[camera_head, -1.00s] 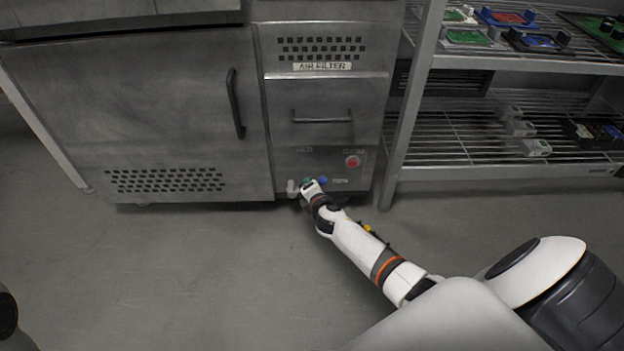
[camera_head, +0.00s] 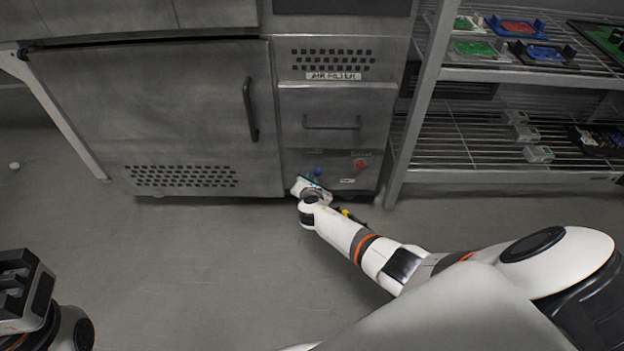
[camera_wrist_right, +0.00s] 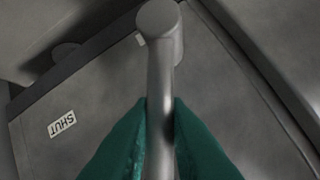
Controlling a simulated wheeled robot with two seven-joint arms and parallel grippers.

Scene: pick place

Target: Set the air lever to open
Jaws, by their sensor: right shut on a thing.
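The air lever (camera_wrist_right: 162,70) is a grey metal handle with a rounded end, seen close up in the right wrist view. My right gripper (camera_wrist_right: 160,125) has its two green fingertips shut on the lever, one on each side. A white label reading SHUT (camera_wrist_right: 62,124) is on the panel to the left, upside down in that view. In the head view my right gripper (camera_head: 308,184) is at the low front panel of the cabinet and hides the lever. My left gripper (camera_head: 22,290) is at the lower left, away from the cabinet; its jaw opening is unclear.
A blue knob (camera_head: 318,172) and a red button (camera_head: 360,163) are on the panel close to my right gripper. Above is a drawer handle (camera_head: 331,126) under an AIR FILTER label (camera_head: 333,76). A wire shelf (camera_head: 470,175) stands to the right.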

